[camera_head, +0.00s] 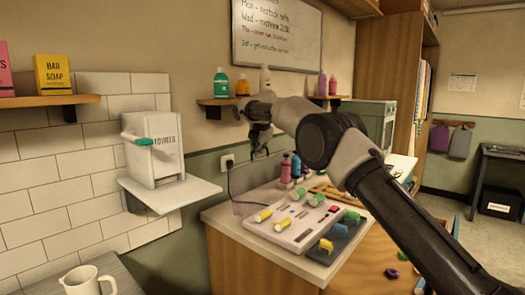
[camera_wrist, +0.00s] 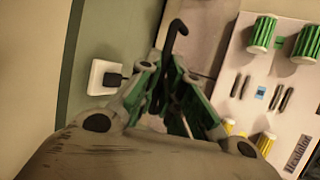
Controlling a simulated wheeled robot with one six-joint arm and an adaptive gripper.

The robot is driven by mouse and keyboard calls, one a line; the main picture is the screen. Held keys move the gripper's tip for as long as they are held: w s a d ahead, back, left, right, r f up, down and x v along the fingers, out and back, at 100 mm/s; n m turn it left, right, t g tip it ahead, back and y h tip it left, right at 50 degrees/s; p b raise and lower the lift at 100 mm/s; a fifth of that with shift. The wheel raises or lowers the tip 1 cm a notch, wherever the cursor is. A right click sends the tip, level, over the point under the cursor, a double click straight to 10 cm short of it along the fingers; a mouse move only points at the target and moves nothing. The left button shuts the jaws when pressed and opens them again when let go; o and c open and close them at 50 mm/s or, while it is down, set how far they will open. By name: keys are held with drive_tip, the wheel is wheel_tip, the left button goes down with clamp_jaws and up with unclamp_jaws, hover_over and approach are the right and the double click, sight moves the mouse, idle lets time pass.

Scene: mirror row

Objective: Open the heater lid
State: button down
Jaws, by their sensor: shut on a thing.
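My gripper (camera_head: 260,148) is high in front of the green wall, right of the wall socket. In the wrist view its fingers (camera_wrist: 165,110) are close together around a thin dark hooked piece (camera_wrist: 178,30); I cannot tell what it belongs to. A pale heater panel (camera_head: 292,220) with green and yellow rollers lies on the counter below; it also shows in the wrist view (camera_wrist: 258,92). I cannot make out a lid on it.
A wall socket (camera_head: 228,162) with a black plug and cord is close to my gripper. Several bottles (camera_head: 290,168) stand at the counter's back. A dark tray (camera_head: 345,243) with rollers lies right of the panel. A white mug (camera_head: 82,281) is at bottom left.

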drive_tip(key=shift+w+a+r, duration=0.15)
drive_tip(key=shift+w+r, duration=0.05)
drive_tip(key=shift+r, duration=0.15)
drive_tip(key=c, duration=1.6)
unclamp_jaws()
drive_tip(key=shift+o, duration=0.2)
drive_tip(key=shift+f, duration=0.15)
drive_tip(key=shift+s, duration=0.1)
drive_tip(key=v, duration=1.2)
